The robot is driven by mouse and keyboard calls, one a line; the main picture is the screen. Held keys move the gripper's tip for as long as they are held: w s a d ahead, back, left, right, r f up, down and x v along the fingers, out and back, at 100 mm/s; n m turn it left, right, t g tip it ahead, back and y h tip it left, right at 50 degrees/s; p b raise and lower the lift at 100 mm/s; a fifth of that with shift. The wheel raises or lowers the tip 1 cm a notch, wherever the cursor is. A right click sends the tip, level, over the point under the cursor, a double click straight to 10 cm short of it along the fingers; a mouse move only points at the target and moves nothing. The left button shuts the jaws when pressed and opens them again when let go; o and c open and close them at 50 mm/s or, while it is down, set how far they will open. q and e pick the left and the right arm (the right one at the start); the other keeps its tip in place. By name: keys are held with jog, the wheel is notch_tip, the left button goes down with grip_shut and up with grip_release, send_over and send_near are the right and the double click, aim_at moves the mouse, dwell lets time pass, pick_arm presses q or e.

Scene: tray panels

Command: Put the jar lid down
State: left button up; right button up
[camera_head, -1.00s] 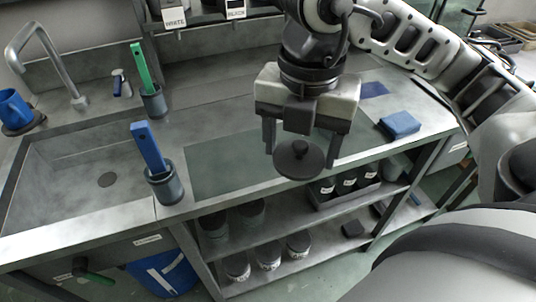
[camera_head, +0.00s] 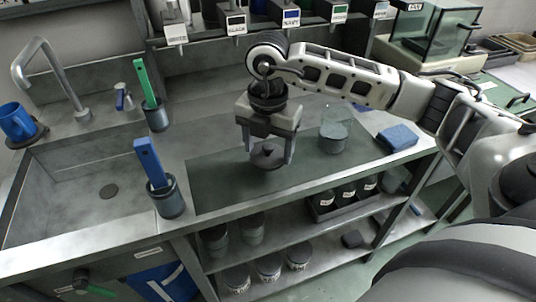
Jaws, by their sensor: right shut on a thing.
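The jar lid (camera_head: 267,156) is a dark round disc with a small knob on top. My right gripper (camera_head: 266,152) is shut on it, with one finger at each side, over the dark green mat (camera_head: 222,180) on the counter. I cannot tell whether the lid touches the mat or hangs just above it. A clear jar with grey contents (camera_head: 333,137) stands to the right of the gripper, apart from it. My left gripper is not in view.
A folded blue cloth (camera_head: 398,137) lies right of the jar. Holders with a blue-handled tool (camera_head: 150,160) and a green-handled tool (camera_head: 147,82) stand by the sink (camera_head: 75,200) at left. Labelled dispensers line the back. The mat's left part is clear.

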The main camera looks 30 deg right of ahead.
aim_at(268, 157)
notch_tip(268, 157, down, 3)
jog(key=shift+f+p, duration=0.1)
jog(key=shift+p, duration=0.25)
jog(key=shift+f, duration=0.15)
jog(key=o, duration=0.9)
jog(key=shift+o, duration=0.2)
